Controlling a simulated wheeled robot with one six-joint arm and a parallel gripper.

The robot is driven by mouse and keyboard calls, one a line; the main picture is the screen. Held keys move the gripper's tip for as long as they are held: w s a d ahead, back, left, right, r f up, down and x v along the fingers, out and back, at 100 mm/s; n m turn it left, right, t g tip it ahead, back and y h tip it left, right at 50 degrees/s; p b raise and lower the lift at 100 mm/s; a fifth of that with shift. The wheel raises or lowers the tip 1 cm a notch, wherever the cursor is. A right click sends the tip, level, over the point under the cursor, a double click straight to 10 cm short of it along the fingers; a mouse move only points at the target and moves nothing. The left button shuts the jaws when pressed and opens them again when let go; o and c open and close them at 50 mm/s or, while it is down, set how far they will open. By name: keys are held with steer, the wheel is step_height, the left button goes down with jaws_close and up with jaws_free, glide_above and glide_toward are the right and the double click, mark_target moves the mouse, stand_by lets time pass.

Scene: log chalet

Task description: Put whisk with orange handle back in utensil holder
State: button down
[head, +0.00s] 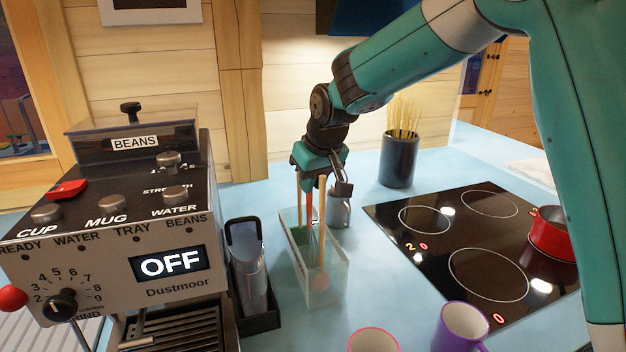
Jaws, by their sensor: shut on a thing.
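The utensil holder (325,288) is a clear, open-topped rectangular box on the light blue counter, right of the coffee machine. Several utensils with wooden-looking sticks stand in it, and something green shows inside. My gripper (316,180) is directly above the holder, pointing down, shut on what looks like the whisk's orange handle (309,205). The handle hangs upright below the jaws among the sticks. The whisk's wire end cannot be made out. How deep it sits in the holder is hard to tell.
A coffee machine (130,240) stands left, with a metal jug (248,270) beside the holder. A small metal vessel (339,212) is close behind. A dark pot of thin sticks (399,162) stands farther back. A cooktop (440,228) with a red pot (553,238) lies right; mugs (461,328) stand in front.

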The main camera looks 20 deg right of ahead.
steer(key=shift+f+b, duration=0.3)
steer(key=shift+f, duration=0.2)
stand_by(0.5)
steer(key=c, duration=1)
jaws_free()
steer(key=shift+r, duration=0.15)
step_height(320, 180, up, 8)
steer(key=p, duration=0.6)
steer(key=shift+r+p, duration=0.15)
steer(key=shift+p, duration=0.25)
